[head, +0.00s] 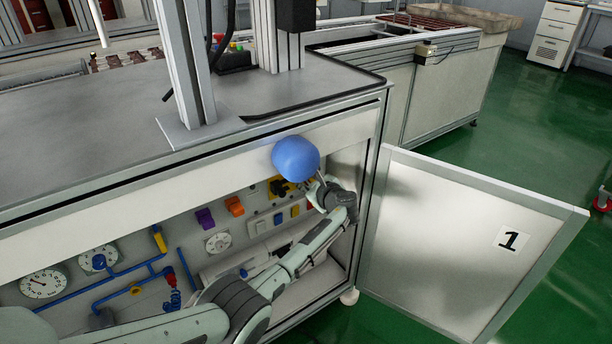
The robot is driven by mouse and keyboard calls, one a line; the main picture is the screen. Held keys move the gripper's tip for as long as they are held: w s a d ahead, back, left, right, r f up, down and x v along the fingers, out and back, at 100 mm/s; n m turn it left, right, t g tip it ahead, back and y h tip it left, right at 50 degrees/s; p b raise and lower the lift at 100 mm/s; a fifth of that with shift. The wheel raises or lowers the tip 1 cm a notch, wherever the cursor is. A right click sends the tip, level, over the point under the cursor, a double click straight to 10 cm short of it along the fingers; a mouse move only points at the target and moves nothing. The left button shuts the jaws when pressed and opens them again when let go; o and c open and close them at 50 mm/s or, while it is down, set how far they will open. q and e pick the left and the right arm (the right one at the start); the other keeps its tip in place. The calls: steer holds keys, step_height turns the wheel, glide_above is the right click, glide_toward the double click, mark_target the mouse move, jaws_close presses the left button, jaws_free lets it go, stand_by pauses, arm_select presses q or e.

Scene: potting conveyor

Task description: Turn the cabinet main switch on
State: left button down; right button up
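The cabinet (160,190) stands with its door (450,240) swung open to the right; the door bears a "1". On the panel inside, a black rotary switch on a yellow plate (277,188) looks like the main switch. It is partly covered, and its setting is too small to tell. My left arm comes in from the lower left across the opening. My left gripper (314,190) is just right of this switch, close to the panel; whether it touches anything is unclear. Its fingers are too small and hidden to tell open from shut. My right gripper is not in view.
A blue rounded thing (296,158) covers the opening's upper edge above the switch. The panel also holds an orange knob (234,206), a purple knob (205,219), a gauge (44,283) and blue pipes (120,272). Green floor lies free beyond the door.

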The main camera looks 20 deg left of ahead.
arm_select(q)
steer(key=m+g, duration=0.1)
steer(key=m, duration=0.1)
steer(key=m+g+y+b, duration=0.1)
steer(key=shift+w+r+m+y, duration=0.2)
steer(key=shift+m+y, duration=0.1)
steer(key=shift+m, duration=0.1)
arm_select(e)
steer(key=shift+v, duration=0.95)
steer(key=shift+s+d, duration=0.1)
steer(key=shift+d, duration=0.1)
arm_select(q)
steer(key=c, duration=1.5)
jaws_free()
steer(key=shift+c, duration=0.2)
steer(key=v, duration=1.2)
